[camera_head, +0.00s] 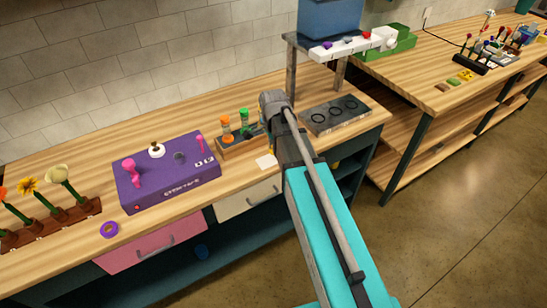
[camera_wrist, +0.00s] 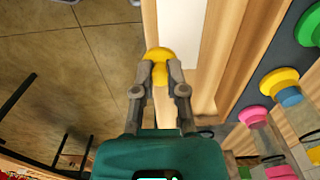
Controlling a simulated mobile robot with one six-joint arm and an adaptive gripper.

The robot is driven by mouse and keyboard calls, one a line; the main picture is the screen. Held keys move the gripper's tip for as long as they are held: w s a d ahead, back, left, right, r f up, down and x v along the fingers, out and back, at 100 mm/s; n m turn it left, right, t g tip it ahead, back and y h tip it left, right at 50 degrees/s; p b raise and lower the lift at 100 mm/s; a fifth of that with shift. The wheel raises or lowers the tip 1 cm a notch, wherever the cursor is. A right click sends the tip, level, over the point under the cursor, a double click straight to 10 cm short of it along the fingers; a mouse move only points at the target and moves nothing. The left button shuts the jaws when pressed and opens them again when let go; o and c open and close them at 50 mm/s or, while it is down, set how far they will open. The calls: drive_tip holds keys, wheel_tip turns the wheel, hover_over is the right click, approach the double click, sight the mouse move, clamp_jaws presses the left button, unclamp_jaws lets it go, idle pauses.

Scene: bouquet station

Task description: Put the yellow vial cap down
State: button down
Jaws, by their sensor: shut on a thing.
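The yellow vial cap (camera_wrist: 159,53) is pinched between the fingertips of my gripper (camera_wrist: 161,66) in the wrist view. It appears at the edge of the wooden worktop, with floor showing to its left; whether it touches the wood I cannot tell. In the head view my arm hides most of the gripper, and only a small yellow bit (camera_head: 271,151) shows by the vial rack (camera_head: 238,146). The rack holds capped vials, with an orange one (camera_head: 226,126) and a green one (camera_head: 244,118) visible.
A small white square (camera_head: 265,162) lies in front of the rack. A purple box (camera_head: 166,176) with pink knobs stands to the left. A dark tray with round recesses (camera_head: 335,115) lies to the right, below a raised stand. Flowers in a wooden holder (camera_head: 50,228) are at far left.

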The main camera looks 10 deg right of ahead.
sight(272, 158)
drive_tip(key=shift+w+f+b, duration=1)
drive_tip(key=shift+w+f, duration=0.15)
drive_tip(key=shift+f, duration=0.2)
drive_tip(key=shift+f, duration=0.1)
drive_tip(key=shift+w+f+b, duration=0.45)
drive_tip(key=shift+f+b, duration=0.05)
drive_tip(key=shift+b, duration=0.1)
drive_tip(key=shift+f+b, duration=1.4)
drive_tip(key=shift+f, duration=0.15)
drive_tip(key=c, duration=0.7)
unclamp_jaws()
wheel_tip(272, 158, up, 12)
drive_tip(key=p, duration=1.2)
